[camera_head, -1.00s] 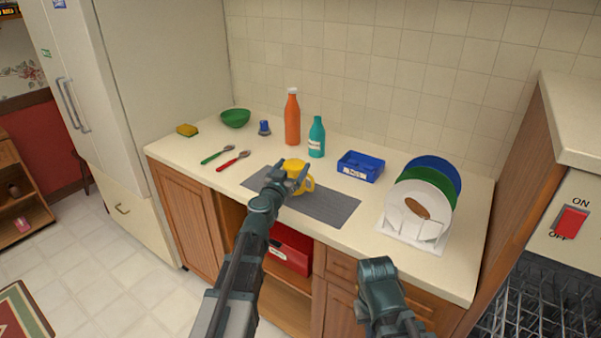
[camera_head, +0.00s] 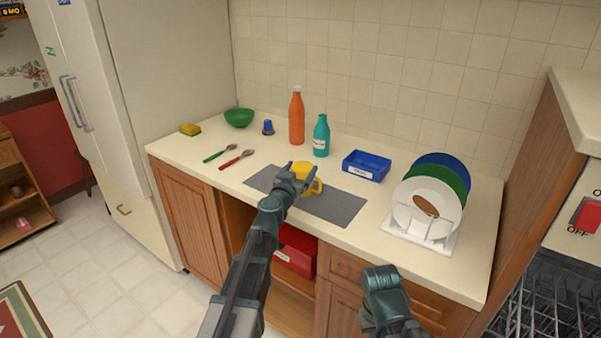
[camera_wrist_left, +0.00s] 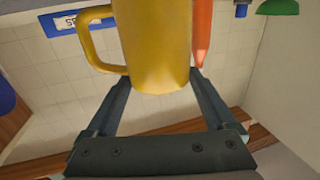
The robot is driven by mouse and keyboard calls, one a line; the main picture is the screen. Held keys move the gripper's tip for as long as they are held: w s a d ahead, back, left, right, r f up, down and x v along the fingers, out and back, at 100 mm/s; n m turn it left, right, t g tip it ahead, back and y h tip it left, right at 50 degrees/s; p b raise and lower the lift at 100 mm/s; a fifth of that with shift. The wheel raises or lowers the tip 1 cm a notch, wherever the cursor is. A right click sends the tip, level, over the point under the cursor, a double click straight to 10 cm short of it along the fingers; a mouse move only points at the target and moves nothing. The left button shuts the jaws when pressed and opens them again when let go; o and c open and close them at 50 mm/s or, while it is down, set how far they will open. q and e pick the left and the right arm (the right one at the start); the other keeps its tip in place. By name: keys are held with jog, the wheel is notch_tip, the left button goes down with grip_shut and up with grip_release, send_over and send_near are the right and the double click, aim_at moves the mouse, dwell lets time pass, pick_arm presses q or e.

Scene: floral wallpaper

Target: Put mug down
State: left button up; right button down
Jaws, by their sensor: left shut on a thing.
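A yellow mug (camera_head: 305,172) is held by my left gripper (camera_head: 297,180) over the grey mat (camera_head: 336,206) on the counter. Its handle points right in the head view. In the left wrist view, the mug (camera_wrist_left: 155,45) sits between the two fingers of my left gripper (camera_wrist_left: 158,88), handle to the left. The gripper partly hides the mug in the head view, and I cannot tell whether its base touches the mat. Part of my right arm shows at the bottom, but its fingers do not show.
Behind the mat stand an orange bottle (camera_head: 297,120), a teal bottle (camera_head: 321,138) and a blue bin (camera_head: 366,168). A dish rack with plates (camera_head: 418,242) stands to the right. Two spoons (camera_head: 236,160), a green bowl (camera_head: 239,118) and a yellow sponge (camera_head: 190,129) lie to the left.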

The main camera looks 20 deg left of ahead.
pick_arm(q)
jog(key=shift+f, duration=0.15)
jog(key=o, duration=1.4)
jog(key=shift+c, duration=0.2)
jog(key=s+a, duration=0.1)
jog(key=s, duration=1.1)
